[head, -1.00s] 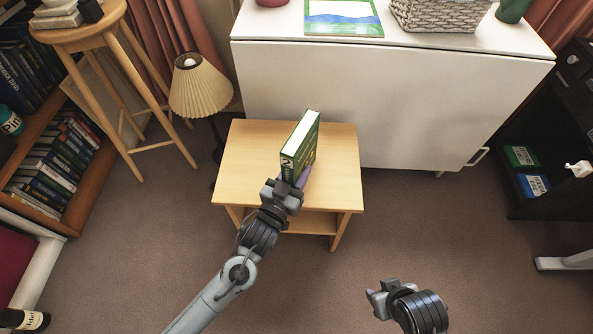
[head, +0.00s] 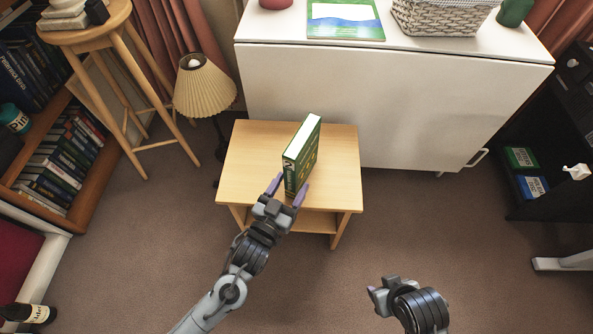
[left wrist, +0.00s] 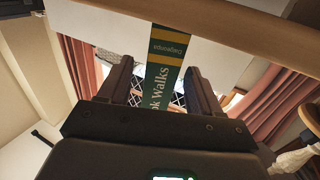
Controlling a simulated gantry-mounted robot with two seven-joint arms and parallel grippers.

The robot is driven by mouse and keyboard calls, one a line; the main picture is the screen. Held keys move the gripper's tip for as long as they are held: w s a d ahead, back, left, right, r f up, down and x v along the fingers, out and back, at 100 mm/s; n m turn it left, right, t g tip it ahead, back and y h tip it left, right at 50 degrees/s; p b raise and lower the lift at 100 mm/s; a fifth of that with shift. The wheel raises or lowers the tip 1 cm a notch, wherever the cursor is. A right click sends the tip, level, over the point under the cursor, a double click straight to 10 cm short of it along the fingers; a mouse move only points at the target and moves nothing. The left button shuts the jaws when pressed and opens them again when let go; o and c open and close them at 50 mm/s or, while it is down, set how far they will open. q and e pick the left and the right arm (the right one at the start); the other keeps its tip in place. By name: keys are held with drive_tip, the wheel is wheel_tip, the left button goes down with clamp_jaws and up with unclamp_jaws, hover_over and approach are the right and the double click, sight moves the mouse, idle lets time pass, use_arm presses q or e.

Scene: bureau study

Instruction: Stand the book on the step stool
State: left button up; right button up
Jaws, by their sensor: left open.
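The green book (head: 302,156) stands upright on the light wood step stool (head: 245,165), white page edges up and spine toward me. Its green and yellow spine (left wrist: 167,70) also shows in the left wrist view, between the fingers. My left gripper (head: 287,189) is open at the near, spine end of the book, with one fingertip to each side and nothing held. Its dark fingers also show in the left wrist view (left wrist: 158,78). My right gripper (head: 380,296) is over the floor at the lower right, away from the stool; its jaw opening is unclear.
A white cabinet (head: 370,100) stands right behind the stool. A lamp with a pleated shade (head: 204,88) and a tall wooden stool (head: 95,28) are on the left. A black shelf (head: 555,150) is at right. The carpet between is clear.

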use_arm(q)
drive_tip(key=s+a+f+n+g+y, duration=0.1)
drive_tip(key=s+a+f+g+y, duration=0.1)
drive_tip(key=s+a, duration=0.5)
drive_tip(key=s+a+f+n+g+y+p, duration=0.1)
drive_tip(key=s+a+f+g+y, duration=0.1)
drive_tip(key=s+a+g+y, duration=0.2)
drive_tip(key=s+a+f+n+g+y+p, duration=0.1)
drive_tip(key=s+a+g, duration=0.4)
drive_tip(key=s+a, duration=0.7)
drive_tip(key=shift+s+a+f+n+g+y, duration=0.15)
drive_tip(key=shift+s+f+n+g+y, duration=0.25)
drive_tip(key=shift+s+f+n+y, duration=0.45)
drive_tip(key=shift+s+r+m, duration=0.1)
drive_tip(key=shift+r+m, duration=0.15)
drive_tip(key=shift+r, duration=0.05)
wheel_tip(320, 180, up, 58)
drive_tip(key=p, duration=5.8)
